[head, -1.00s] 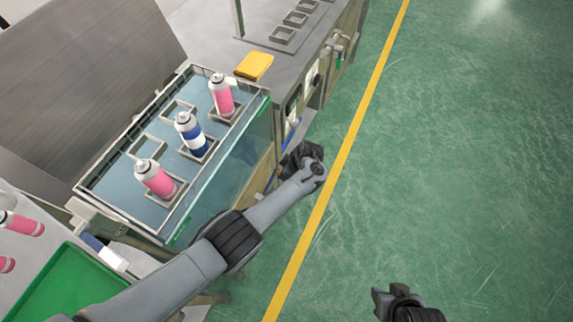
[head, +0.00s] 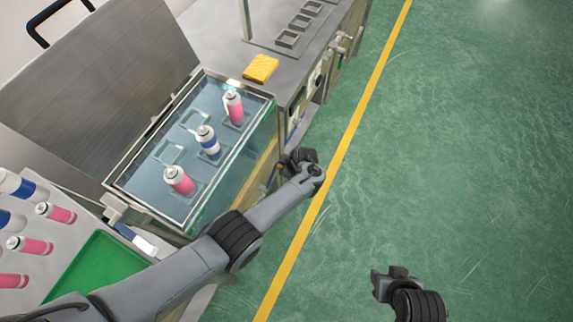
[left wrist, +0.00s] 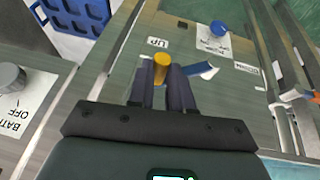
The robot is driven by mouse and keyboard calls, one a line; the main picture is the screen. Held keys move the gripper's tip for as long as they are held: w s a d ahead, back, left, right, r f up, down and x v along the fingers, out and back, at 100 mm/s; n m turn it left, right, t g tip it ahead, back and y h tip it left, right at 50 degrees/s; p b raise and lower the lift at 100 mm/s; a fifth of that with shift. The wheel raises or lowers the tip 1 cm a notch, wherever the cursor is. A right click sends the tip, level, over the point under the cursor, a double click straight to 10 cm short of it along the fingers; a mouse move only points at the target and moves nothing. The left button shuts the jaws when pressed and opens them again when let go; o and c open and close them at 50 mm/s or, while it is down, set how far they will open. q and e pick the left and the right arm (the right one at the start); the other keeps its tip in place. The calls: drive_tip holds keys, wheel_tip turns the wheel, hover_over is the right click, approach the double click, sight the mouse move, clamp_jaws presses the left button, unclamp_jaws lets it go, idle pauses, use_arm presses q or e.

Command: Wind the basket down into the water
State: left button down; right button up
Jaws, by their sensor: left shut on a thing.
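The basket (head: 170,153) sits in the glass-sided water tank (head: 215,207). Its square frames show pale through the water. It holds two pink cans (head: 179,181) (head: 234,108) and a blue and white can (head: 207,141), all upright with their lower parts under water and their tops above it. My left gripper (head: 284,164) is at the tank's front side. In the left wrist view its fingers (left wrist: 168,88) are shut on the yellow crank knob (left wrist: 161,66), beside an "UP" label (left wrist: 157,42). My right gripper (head: 377,284) hangs over the floor, away from the tank; its jaw opening is unclear.
A yellow cloth (head: 261,68) lies on the bench beyond the tank. A green tray (head: 97,266) and several cans lie at the left. A raised metal lid (head: 100,85) stands behind the tank. The green floor (head: 460,140) at right is clear.

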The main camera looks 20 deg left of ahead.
use_arm(q)
drive_tip(key=shift+s+f, duration=0.25)
drive_tip(key=c, duration=1.4)
unclamp_jaws()
drive_tip(key=o, duration=0.4)
drive_tip(key=shift+s+a, duration=0.1)
drive_tip(key=shift+s, duration=0.15)
drive_tip(key=shift+c, duration=0.2)
drive_tip(key=shift+w, duration=0.1)
use_arm(e)
drive_tip(key=shift+s+a, duration=0.1)
drive_tip(key=shift+s, duration=0.15)
use_arm(q)
drive_tip(key=shift+w+r, duration=0.1)
use_arm(e)
drive_tip(key=shift+w, duration=0.1)
use_arm(q)
drive_tip(key=shift+r, duration=0.1)
